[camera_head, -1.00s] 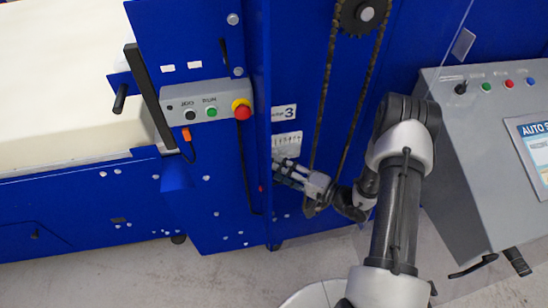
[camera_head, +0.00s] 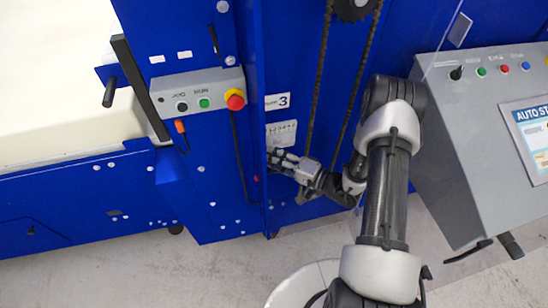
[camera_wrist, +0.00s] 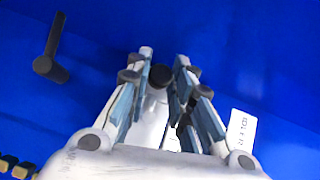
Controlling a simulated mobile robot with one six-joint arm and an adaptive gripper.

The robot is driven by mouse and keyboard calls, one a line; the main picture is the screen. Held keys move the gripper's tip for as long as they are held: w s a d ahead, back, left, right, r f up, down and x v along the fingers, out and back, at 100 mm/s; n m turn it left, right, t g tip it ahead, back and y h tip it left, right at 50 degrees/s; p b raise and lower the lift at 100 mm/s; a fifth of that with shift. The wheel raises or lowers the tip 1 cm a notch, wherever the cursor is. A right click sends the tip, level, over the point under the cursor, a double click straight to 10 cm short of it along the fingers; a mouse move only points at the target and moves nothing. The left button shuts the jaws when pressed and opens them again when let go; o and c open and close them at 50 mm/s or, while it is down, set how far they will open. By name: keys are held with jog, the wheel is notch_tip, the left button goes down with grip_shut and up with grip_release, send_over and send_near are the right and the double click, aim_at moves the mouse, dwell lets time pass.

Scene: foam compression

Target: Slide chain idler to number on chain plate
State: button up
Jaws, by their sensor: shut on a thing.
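My gripper (camera_head: 277,157) is low on the blue machine, just below the white chain plate (camera_head: 281,133), whose small markings I cannot read. In the wrist view my gripper (camera_wrist: 163,68) has its two fingers around a dark round knob (camera_wrist: 160,76), seemingly the chain idler's. The fingers look shut on it. The rest of the idler is hidden behind the fingers and wrist. A chain (camera_head: 316,90) hangs in a loop from a sprocket, and its lower end is partly hidden by my wrist.
A "3" label (camera_head: 277,101) is above the plate. A grey button box (camera_head: 200,90) with a red stop button is to the left. A control console (camera_head: 480,130) stands to the right. A black peg (camera_wrist: 50,55) and white label (camera_wrist: 243,131) flank my fingers.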

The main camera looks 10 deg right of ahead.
grip_shut()
jog(key=d+b, duration=0.1)
jog(key=d, duration=0.3)
jog(key=shift+d, duration=0.3)
jog(key=o, duration=0.9)
grip_release()
jog(key=shift+c, duration=0.2)
